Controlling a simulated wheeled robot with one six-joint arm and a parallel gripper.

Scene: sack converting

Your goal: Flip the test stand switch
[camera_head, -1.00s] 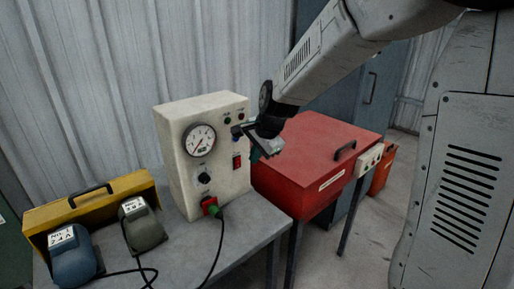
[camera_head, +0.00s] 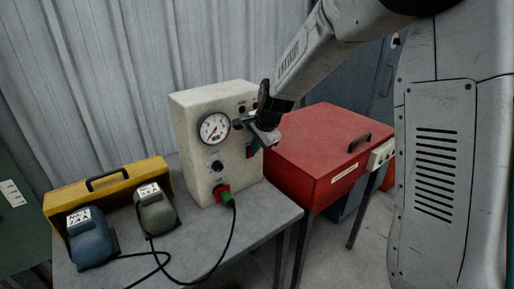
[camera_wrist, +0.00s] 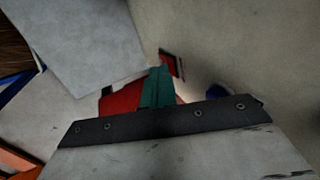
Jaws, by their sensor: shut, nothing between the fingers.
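The test stand (camera_head: 190,135) is an upright cream box with a round gauge (camera_head: 214,128) on its front panel. Its small red switch (camera_head: 250,152) is on the panel's right side, partly hidden by my gripper in the head view. The switch also shows in the wrist view (camera_wrist: 172,62), just beyond my fingertips. My gripper (camera_wrist: 159,72) has teal fingers that are shut and empty. In the head view my gripper (camera_head: 257,140) is in front of the panel, close to the switch. I cannot tell whether the fingertips touch it.
A red lidded box (camera_head: 310,150) stands just right of the test stand. A yellow case (camera_head: 120,182), a blue pedal (camera_head: 88,240) and a grey-green pedal (camera_head: 155,210) are at left. A black cable (camera_head: 232,240) runs from a green plug (camera_head: 228,197) across the grey table (camera_head: 262,215).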

